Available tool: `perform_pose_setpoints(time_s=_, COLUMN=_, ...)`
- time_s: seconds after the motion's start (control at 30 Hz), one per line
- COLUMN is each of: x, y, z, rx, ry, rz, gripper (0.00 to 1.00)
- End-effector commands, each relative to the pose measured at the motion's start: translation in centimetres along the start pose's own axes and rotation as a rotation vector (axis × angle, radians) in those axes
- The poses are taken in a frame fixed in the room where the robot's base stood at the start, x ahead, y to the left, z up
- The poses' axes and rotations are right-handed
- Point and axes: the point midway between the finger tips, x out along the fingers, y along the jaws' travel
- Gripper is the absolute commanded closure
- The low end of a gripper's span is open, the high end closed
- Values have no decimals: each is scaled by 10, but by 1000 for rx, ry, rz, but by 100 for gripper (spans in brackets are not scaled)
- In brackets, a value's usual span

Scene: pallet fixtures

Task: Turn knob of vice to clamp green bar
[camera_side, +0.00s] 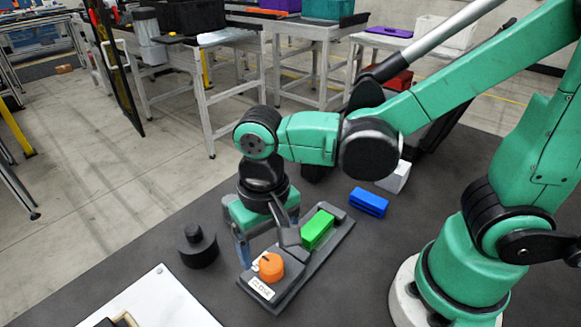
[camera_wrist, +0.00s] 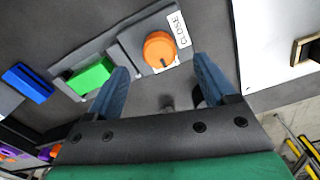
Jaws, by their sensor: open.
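The grey vice (camera_side: 291,292) lies on the dark table, with a "CLOSE" label at its near end. Its orange knob (camera_side: 271,266) carries a dark pointer mark; the knob also shows in the wrist view (camera_wrist: 160,48). The green bar (camera_side: 317,229) sits in the vice between its grey blocks, and also shows in the wrist view (camera_wrist: 92,76). I cannot tell whether the jaws touch it. My gripper (camera_wrist: 160,65) is open and empty, its blue fingers wide apart. In the wrist view the knob lies just beyond the fingertips, between their lines. The gripper is not holding the knob.
A blue bar (camera_side: 369,202) lies right of the vice, near a light block (camera_side: 394,178). A black stepped cylinder (camera_side: 198,250) stands left of the vice. A white board (camera_side: 155,303) lies at the near left table edge. Dark table surface is free around the vice.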

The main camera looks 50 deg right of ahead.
Motion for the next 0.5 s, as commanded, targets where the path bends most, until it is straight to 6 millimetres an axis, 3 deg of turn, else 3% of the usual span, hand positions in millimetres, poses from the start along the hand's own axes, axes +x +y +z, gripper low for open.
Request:
perform_pose_setpoints(time_s=0.3, x=33, y=0, z=-1, rx=0, ry=3, rz=-2, gripper=23)
perform_pose_setpoints(time_s=0.5, x=43, y=0, z=0, rx=0, ry=3, rz=-3, gripper=23)
